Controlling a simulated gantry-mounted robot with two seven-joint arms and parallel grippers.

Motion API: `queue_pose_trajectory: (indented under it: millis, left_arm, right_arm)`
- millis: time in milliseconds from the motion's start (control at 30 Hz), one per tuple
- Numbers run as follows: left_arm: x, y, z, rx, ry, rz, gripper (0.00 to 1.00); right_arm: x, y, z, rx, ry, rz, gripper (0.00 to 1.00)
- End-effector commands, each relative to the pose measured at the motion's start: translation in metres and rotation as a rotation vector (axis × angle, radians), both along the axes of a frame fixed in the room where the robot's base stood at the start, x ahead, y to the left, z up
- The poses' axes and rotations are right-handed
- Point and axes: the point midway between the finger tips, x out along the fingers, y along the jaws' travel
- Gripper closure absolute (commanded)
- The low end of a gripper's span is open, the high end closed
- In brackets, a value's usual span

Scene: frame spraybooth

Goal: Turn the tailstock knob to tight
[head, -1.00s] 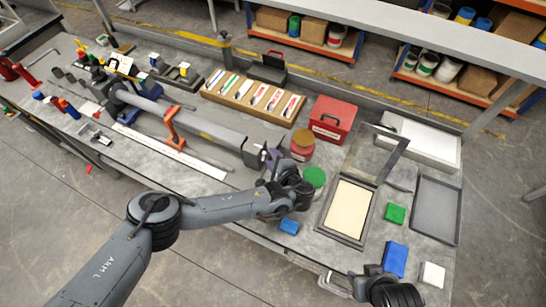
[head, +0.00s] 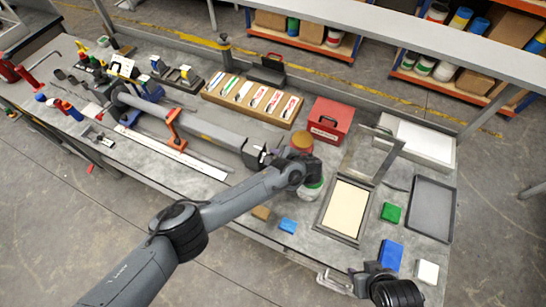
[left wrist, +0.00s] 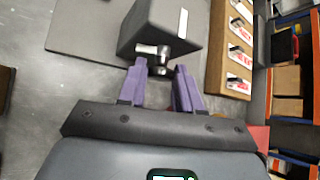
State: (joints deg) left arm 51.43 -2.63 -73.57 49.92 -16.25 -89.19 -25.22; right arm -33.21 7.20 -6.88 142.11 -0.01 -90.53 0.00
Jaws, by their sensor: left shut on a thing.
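The tailstock (head: 254,150) is a dark grey block at the right end of the long grey machine on the bench. In the left wrist view the tailstock block (left wrist: 163,22) is at the top, with the metal tailstock knob (left wrist: 152,50) sticking out toward me. My left gripper (left wrist: 159,72) has purple fingers, one on each side of the knob's end, and is shut on it. In the head view my left gripper (head: 272,157) is at the tailstock's right side, and my wrist partly hides the knob.
A jar with an orange lid (head: 301,142) and a red box (head: 331,121) stand close behind my left wrist. A wooden tray (head: 250,108) of labelled items lies behind the machine. A framed screen (head: 347,208), blue blocks and a grey tray (head: 433,208) lie to the right.

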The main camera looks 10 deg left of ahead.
Motion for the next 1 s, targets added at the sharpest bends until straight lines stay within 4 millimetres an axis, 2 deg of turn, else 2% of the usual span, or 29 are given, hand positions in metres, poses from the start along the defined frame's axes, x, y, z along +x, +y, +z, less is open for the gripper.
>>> queue_pose_trajectory:
  millis: [400,433,567,867,1000]
  left_arm:
    - [0.0001,-0.0003,0.0004,0.004,0.006,-0.001,0.97]
    - [0.0001,-0.0004,0.0005,0.004,0.006,-0.001,0.62]
    - [0.0002,-0.0003,0.0005,0.003,0.006,0.000,0.42]
    - [0.0000,-0.0004,0.0011,0.003,0.006,0.000,0.41]
    - [-0.0031,-0.0042,0.0073,0.002,0.006,-0.001,0.41]
  right_arm:
    - [0.0001,0.0021,0.0002,0.009,0.000,-0.005,0.57]
    - [0.0001,0.0022,0.0002,0.009,0.000,-0.005,0.57]
    - [0.0001,0.0023,0.0002,0.009,0.000,-0.006,0.57]
    - [0.0000,0.0020,0.0009,0.008,0.000,-0.006,0.57]
    - [-0.0001,0.0011,0.0076,0.005,0.001,-0.004,0.57]
